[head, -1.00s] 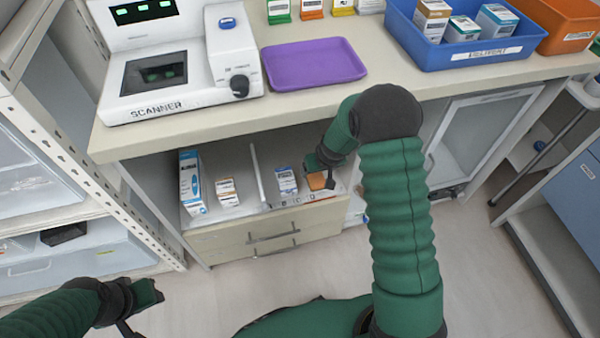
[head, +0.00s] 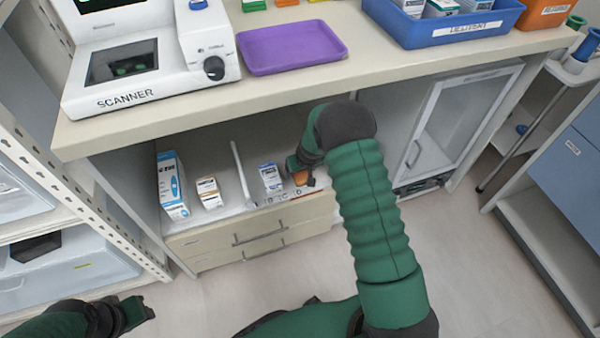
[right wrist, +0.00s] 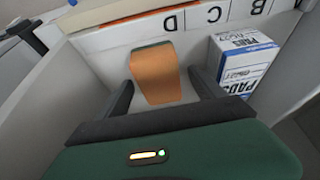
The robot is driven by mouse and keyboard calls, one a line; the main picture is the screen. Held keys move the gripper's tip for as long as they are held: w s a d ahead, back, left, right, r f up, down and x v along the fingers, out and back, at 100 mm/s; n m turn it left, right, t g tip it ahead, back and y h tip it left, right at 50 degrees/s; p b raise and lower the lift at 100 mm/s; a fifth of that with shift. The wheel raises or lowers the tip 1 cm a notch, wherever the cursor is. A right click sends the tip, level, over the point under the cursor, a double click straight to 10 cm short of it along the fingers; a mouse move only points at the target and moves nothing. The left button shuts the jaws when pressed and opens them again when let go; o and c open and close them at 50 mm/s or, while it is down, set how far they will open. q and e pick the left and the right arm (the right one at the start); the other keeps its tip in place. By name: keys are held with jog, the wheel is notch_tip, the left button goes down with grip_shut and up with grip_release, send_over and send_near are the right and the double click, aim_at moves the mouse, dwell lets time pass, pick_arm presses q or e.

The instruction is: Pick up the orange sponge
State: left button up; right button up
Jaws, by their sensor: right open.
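The orange sponge (right wrist: 157,76) stands in the shelf compartment in the right wrist view, with a thin green layer at its top edge. In the head view only a small part of the sponge (head: 300,178) shows beside my right gripper (head: 304,168). In the right wrist view my right gripper (right wrist: 160,98) is open, with one finger on each side of the sponge's near end; I cannot tell whether they touch it. My left gripper (head: 140,313) is at the lower left of the head view, away from the shelf; its jaw state is unclear.
A white and blue box (right wrist: 243,62) stands close to the sponge. A blue-white box (head: 172,186) and a small box (head: 208,192) stand left of a divider (head: 241,170). The counter above carries the scanner (head: 148,60), a purple tray (head: 293,46) and a blue bin (head: 455,24).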

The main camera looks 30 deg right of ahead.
jog(key=shift+f, duration=0.3)
jog(key=shift+c, duration=0.2)
jog(key=c, duration=1.4)
jog(key=shift+o, duration=0.2)
notch_tip(320, 180, up, 5)
jog(key=p, duration=0.2)
jog(key=shift+d+f+p, duration=0.1)
jog(key=shift+p, duration=0.3)
jog(key=s+a+p, duration=0.1)
jog(key=s+a, duration=0.3)
jog(key=s, duration=0.3)
jog(key=s+a+p, duration=0.2)
jog(key=s+a, duration=0.1)
jog(key=s, duration=0.4)
jog(key=shift+a+r, duration=0.4)
